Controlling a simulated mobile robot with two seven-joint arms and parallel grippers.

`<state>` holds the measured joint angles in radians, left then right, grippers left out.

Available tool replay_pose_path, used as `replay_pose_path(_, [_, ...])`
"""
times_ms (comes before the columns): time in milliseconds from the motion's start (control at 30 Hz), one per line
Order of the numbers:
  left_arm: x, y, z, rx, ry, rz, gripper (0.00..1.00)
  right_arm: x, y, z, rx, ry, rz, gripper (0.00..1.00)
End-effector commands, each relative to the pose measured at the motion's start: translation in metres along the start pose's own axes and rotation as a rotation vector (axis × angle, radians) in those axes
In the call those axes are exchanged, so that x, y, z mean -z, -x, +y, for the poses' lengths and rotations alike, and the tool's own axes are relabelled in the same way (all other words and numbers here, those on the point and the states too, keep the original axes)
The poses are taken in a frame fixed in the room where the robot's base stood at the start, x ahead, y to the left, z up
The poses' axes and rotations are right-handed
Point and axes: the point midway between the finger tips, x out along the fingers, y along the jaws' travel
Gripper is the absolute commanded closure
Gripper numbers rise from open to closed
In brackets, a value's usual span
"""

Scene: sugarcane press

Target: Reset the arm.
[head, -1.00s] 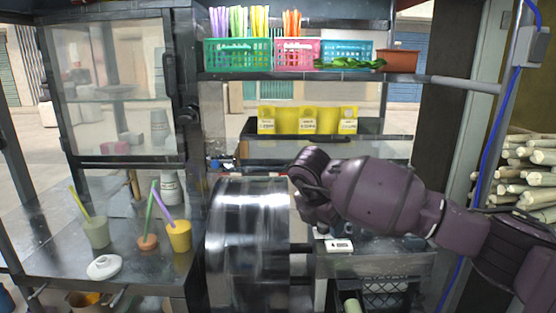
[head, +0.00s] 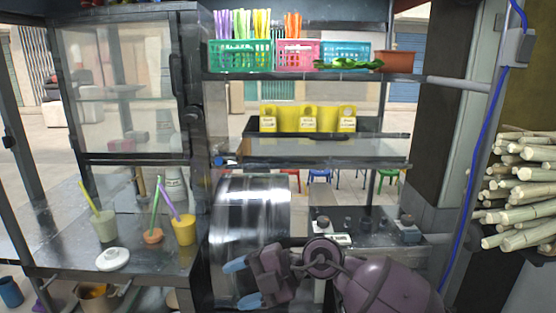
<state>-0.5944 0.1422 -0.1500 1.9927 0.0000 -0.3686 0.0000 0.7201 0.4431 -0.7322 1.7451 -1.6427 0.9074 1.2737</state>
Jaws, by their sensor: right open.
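My right arm reaches in from the bottom right of the head view. My right gripper (head: 243,283) points left, low in front of the shiny metal drum of the press (head: 250,215). Its blue-tipped fingers are apart and nothing shows between them. The arm hides the lower right of the drum and part of the counter under the control panel (head: 355,222). My left gripper is not in view.
Cups with straws, such as the yellow cup (head: 183,230), and a white lid (head: 113,259) stand on the left counter (head: 60,240). Sugarcane stalks (head: 525,190) are stacked at right. Straw baskets (head: 240,56) sit on the upper shelf. A metal pot (head: 97,299) is below left.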

Motion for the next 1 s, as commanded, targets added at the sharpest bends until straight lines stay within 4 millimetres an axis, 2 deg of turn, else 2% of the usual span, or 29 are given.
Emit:
replay_pose_path(100, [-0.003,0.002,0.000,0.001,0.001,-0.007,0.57,0.021,0.007,0.016,-0.281,-0.051,0.056,0.33])
replay_pose_path(200, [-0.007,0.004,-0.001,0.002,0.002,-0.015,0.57,0.029,0.025,0.028,-0.510,-0.109,0.059,0.33])
replay_pose_path(367, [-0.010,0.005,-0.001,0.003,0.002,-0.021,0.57,0.025,0.067,0.036,-0.851,-0.239,-0.017,0.33])
replay_pose_path(533, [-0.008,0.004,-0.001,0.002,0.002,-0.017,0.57,0.006,0.121,0.019,-1.153,-0.428,-0.190,0.33])
replay_pose_path(667, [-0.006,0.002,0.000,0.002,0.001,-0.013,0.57,-0.011,0.162,-0.015,-1.323,-0.605,-0.372,0.33])
replay_pose_path(767, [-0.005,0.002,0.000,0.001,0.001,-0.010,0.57,-0.021,0.189,-0.052,-1.408,-0.760,-0.533,0.33])
replay_pose_path(900, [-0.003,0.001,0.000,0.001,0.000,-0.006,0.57,-0.027,0.220,-0.116,-1.456,-0.997,-0.772,0.33])
replay_pose_path(1000, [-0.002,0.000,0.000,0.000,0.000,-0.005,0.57,-0.021,0.235,-0.166,-1.436,-1.179,-0.940,0.33])
